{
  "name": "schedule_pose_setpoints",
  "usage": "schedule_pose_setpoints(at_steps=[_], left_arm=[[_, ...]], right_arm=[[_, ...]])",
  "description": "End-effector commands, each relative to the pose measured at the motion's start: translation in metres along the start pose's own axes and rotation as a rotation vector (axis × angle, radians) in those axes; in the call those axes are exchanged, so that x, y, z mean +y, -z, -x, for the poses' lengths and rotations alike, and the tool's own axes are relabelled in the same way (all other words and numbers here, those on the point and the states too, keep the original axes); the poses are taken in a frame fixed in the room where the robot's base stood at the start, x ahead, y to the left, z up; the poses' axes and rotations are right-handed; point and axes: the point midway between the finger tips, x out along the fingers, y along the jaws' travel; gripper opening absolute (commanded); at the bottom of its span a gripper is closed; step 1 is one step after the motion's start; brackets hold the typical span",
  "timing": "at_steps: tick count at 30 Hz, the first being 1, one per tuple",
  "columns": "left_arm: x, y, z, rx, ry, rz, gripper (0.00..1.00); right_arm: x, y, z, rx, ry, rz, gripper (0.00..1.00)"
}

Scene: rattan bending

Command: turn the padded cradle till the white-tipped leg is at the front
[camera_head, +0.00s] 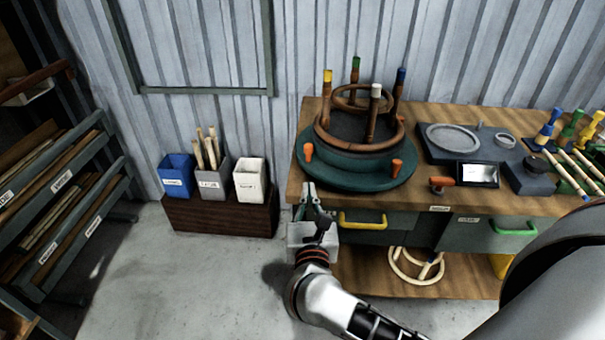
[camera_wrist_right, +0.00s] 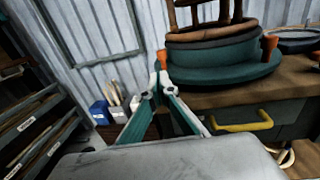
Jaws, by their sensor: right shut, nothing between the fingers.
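The padded cradle (camera_head: 350,168) is a round teal turntable with a dark cushion on the near left of the bench. A rattan frame (camera_head: 362,142) sits on it with legs upright. The white-tipped leg (camera_head: 375,108) stands at the frame's near side, right of its middle. The yellow-tipped leg (camera_head: 327,95) is left, green (camera_head: 355,68) at the back, blue (camera_head: 400,85) right. Orange pegs (camera_head: 308,151) (camera_head: 396,167) stand on the cradle's rim. My right gripper (camera_head: 309,188) is shut and empty by the bench's left front corner; it shows in the wrist view (camera_wrist_right: 159,72). My left gripper is out of view.
An orange-handled clamp-like part (camera_head: 440,184) sits at the bench's front edge. Yellow (camera_head: 362,220) and green (camera_head: 515,228) drawer handles stick out below. Blue, grey and white bins (camera_head: 250,180) stand left of the bench. Open floor (camera_head: 160,280) lies between shelf rack and bench.

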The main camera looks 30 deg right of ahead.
Motion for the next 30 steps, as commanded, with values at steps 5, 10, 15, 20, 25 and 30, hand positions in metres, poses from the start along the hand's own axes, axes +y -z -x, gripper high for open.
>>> schedule_pose_setpoints(at_steps=[5,10,15,20,25,30], left_arm=[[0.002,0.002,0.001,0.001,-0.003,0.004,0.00],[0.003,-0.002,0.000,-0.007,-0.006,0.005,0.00],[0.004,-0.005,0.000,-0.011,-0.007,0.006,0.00],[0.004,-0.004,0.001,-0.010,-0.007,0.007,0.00],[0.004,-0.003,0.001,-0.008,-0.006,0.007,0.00],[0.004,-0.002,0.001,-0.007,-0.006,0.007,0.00]], right_arm=[[-0.001,-0.003,-0.030,-0.008,0.003,0.005,0.00],[-0.001,-0.004,-0.064,-0.009,0.002,0.008,0.00],[-0.002,-0.004,-0.096,-0.008,0.003,0.008,0.00],[-0.001,-0.003,-0.118,-0.007,0.002,0.008,0.00],[-0.002,-0.002,-0.130,-0.005,0.002,0.009,0.00],[-0.001,-0.002,-0.133,-0.005,0.001,0.007,0.00]])
